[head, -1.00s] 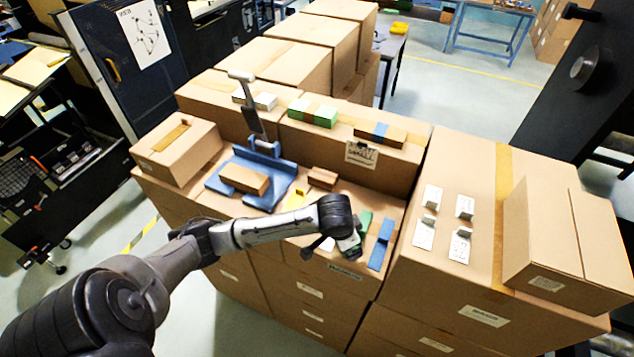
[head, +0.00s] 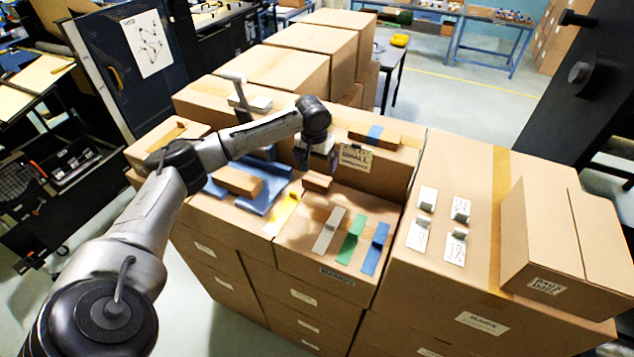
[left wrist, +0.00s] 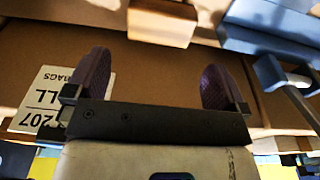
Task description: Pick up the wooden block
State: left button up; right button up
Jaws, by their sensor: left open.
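A small brown wooden block (head: 317,181) lies on the cardboard top. A larger, lighter wooden block (head: 240,181) lies on the blue tray (head: 268,196). My left gripper (head: 317,163) hangs open just behind and above the small block, in front of the back carton. In the left wrist view its two fingers (left wrist: 155,82) are spread with nothing between them. My right gripper is not in view.
Grey (head: 328,231), green (head: 351,239) and blue (head: 375,248) strips and a yellow piece (head: 287,208) lie in front. A back carton with a label (head: 355,157) rises behind the gripper. Metal brackets (head: 455,248) and a closed box (head: 565,240) are at right.

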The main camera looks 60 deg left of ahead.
aim_at(317, 178)
pick_arm(q)
jog(key=shift+w+a+f, duration=0.1)
jog(key=shift+w+f, duration=0.05)
jog(key=shift+f, duration=1.3)
notch_tip(317, 178, down, 4)
jog(key=shift+w+a+f+p, duration=0.15)
jog(key=shift+f+p, duration=0.05)
jog(key=shift+p, duration=0.6)
jog(key=shift+f, duration=0.4)
jog(key=shift+c, duration=0.3)
jog(key=c, duration=0.6)
jog(key=shift+o, duration=0.2)
